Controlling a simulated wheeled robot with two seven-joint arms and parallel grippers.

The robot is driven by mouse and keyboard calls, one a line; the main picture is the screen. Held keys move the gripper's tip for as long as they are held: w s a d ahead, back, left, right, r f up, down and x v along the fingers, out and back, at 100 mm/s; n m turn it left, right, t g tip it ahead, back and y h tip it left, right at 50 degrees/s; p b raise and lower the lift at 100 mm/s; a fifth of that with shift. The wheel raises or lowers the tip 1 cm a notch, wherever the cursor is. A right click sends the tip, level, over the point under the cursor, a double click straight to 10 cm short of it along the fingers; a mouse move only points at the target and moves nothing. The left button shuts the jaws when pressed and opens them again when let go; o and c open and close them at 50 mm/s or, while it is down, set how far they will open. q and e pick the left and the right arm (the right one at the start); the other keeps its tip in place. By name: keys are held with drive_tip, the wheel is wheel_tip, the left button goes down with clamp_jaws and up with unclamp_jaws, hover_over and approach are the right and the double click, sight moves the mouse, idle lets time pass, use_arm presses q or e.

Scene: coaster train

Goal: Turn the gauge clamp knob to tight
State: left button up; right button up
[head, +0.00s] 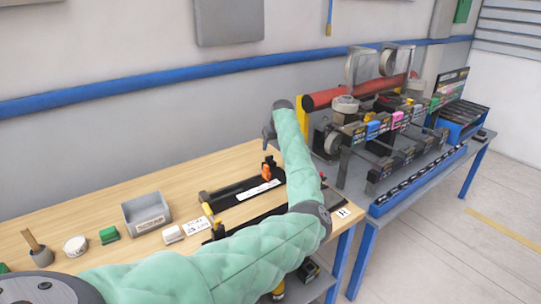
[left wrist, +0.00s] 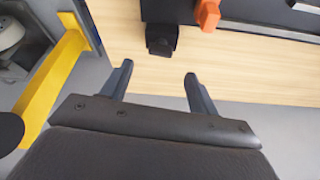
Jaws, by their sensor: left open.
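The gauge is a dark rail with a white scale strip on the wooden bench, and its bare end shows in the head view (head: 232,190). An orange clamp part (head: 267,171) stands at its far end; it also shows at the top of the left wrist view (left wrist: 207,14). A black knob-like block (left wrist: 162,39) sticks out beside the orange part; I cannot tell its turn setting. My left gripper (left wrist: 159,70) is open and empty, with both fingertips apart from the block and just short of it in the picture. In the head view it (head: 268,131) is partly hidden by its own wrist. My right gripper is not in view.
A grey scrap bin (head: 147,212), a green block (head: 108,235) and a white round tub (head: 75,246) stand on the bench to the left. A machine with a red roller (head: 355,91) stands on the right. A yellow post (left wrist: 45,92) is left of my gripper.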

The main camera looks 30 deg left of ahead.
sight(270, 157)
use_arm(q)
drive_tip(key=shift+n, duration=0.3)
drive_tip(key=shift+p+x, duration=1.5)
drive_tip(key=shift+x, duration=2.3)
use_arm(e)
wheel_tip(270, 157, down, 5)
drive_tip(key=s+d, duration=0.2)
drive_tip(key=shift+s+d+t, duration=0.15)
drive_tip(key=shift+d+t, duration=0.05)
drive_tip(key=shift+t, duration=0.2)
use_arm(q)
drive_tip(key=shift+a, duration=0.1)
drive_tip(key=shift+c, duration=0.2)
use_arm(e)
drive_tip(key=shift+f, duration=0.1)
use_arm(q)
drive_tip(key=c, duration=1)
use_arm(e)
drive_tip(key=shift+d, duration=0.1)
